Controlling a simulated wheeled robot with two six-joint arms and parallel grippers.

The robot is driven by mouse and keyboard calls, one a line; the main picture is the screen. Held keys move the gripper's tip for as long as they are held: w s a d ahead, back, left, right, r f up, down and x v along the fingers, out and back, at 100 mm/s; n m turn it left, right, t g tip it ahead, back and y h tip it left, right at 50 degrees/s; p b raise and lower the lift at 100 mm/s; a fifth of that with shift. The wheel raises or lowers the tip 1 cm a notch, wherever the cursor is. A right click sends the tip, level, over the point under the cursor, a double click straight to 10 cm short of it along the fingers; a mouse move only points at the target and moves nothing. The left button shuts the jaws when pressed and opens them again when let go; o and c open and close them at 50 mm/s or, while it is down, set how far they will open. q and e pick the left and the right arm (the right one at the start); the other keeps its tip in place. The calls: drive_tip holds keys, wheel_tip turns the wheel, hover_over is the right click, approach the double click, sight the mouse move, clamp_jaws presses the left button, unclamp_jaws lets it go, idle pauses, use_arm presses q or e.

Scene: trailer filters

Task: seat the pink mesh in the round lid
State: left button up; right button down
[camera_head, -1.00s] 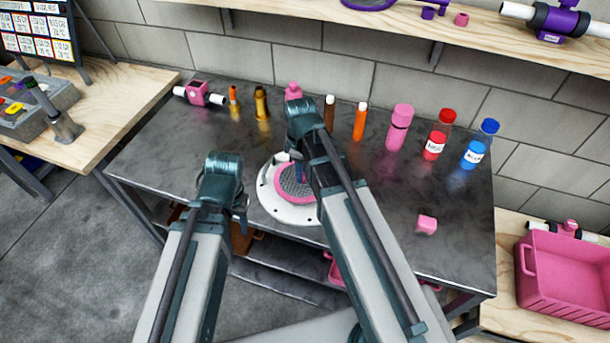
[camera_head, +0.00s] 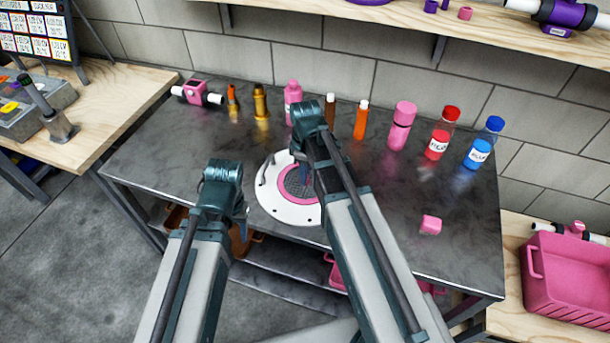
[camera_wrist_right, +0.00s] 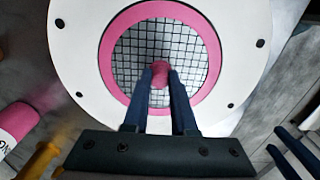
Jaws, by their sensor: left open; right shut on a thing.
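The round lid (camera_head: 276,208) is a white disc with small dark holes, lying on the dark table. The pink mesh (camera_head: 286,193) is a grey grid with a pink rim, over the lid's middle. It also shows in the right wrist view (camera_wrist_right: 112,75), roughly concentric with the lid (camera_wrist_right: 72,62). My right gripper (camera_head: 304,182) is shut on the mesh's pink central knob; its fingers also show in the right wrist view (camera_wrist_right: 161,85). I cannot tell whether the rim lies fully down in the lid. My left gripper (camera_head: 242,212) is open and empty, left of the lid.
Several bottles, including a pink one (camera_head: 402,125), a red one (camera_head: 442,133) and a blue one (camera_head: 483,142), stand along the table's back. A pink block (camera_head: 431,225) lies at the right. A pink crate (camera_head: 568,278) stands on the side bench.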

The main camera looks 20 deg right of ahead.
drive_tip(key=shift+f, duration=0.1)
drive_tip(key=shift+f, duration=0.15)
drive_tip(key=c, duration=0.7)
unclamp_jaws()
wheel_tip(320, 180, up, 13)
drive_tip(key=p, duration=1.2)
drive_tip(key=s+a+m, duration=0.2)
drive_tip(key=s+a, duration=0.1)
drive_tip(key=s, duration=0.1)
drive_tip(key=s+a+m, duration=0.3)
drive_tip(key=s+a, duration=0.1)
drive_tip(key=s, duration=0.1)
drive_tip(key=s+a+m+h, duration=0.1)
drive_tip(key=s+a+m, duration=0.1)
drive_tip(key=s, duration=0.3)
drive_tip(key=shift+s+a+f+m, duration=0.1)
drive_tip(key=shift+a+m, duration=0.1)
drive_tip(key=shift+a, duration=0.2)
drive_tip(key=shift+s+a+f+m, duration=0.1)
drive_tip(key=shift+a+m, duration=0.1)
drive_tip(key=shift+a, duration=0.15)
